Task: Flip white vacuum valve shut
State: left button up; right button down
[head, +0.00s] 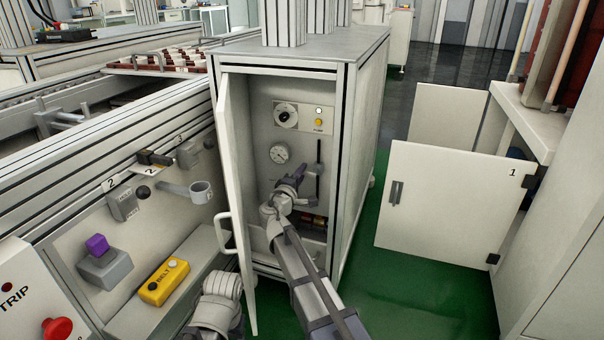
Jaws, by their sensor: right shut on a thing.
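An open cabinet (340,120) stands in the middle of the head view. Inside, a round gauge (279,153) sits on the back wall beside a dark vertical rod (319,150) with a knob. My right gripper (298,175) reaches into the cabinet below the gauge, left of the rod. It is shut on a small part there, at the white vacuum valve's place; the fingers hide most of that part, so its lever position cannot be told. My left arm shows at the bottom, by the open door; its gripper is not visible.
The cabinet's door (235,180) stands open on the left, close to my right arm. A panel above the gauge has a dial (286,115) and lamps. A yellow BELT box (165,281) and purple button (97,245) sit at left. Green floor (400,300) is free at right.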

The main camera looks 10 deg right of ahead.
jog(key=shift+f+n, duration=0.15)
jog(key=shift+n, duration=0.25)
jog(key=c, duration=0.8)
grip_release()
jog(key=v, duration=0.7)
jog(key=shift+s+a, duration=0.2)
jog(key=shift+s, duration=0.05)
